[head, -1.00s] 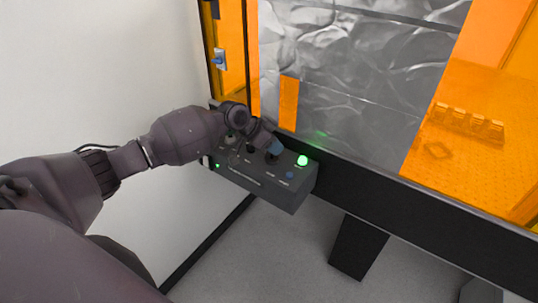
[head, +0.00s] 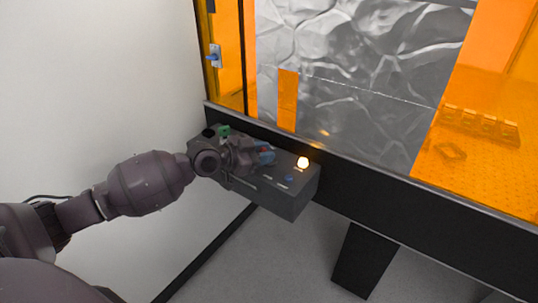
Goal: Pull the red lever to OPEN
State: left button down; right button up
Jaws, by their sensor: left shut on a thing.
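A dark control box (head: 290,203) is fixed to the front of the black-framed enclosure. My right gripper is not in view.
A green knob (head: 224,131) and a black knob (head: 208,133) sit at the box's left end, and a blue button (head: 289,179) near its right end. Orange panels and a crumpled silvery sheet (head: 350,70) stand behind. A white wall is at left.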

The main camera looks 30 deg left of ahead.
pick_arm(q)
jog(key=shift+s+f+t+b, duration=0.1)
jog(key=shift+s+t+b, duration=0.05)
jog(key=shift+t+b, duration=0.25)
jog(key=c, duration=1.1)
grip_release()
jog(key=shift+s, duration=0.1)
jog(key=shift+v, duration=5.35)
jog(key=shift+f, duration=0.1)
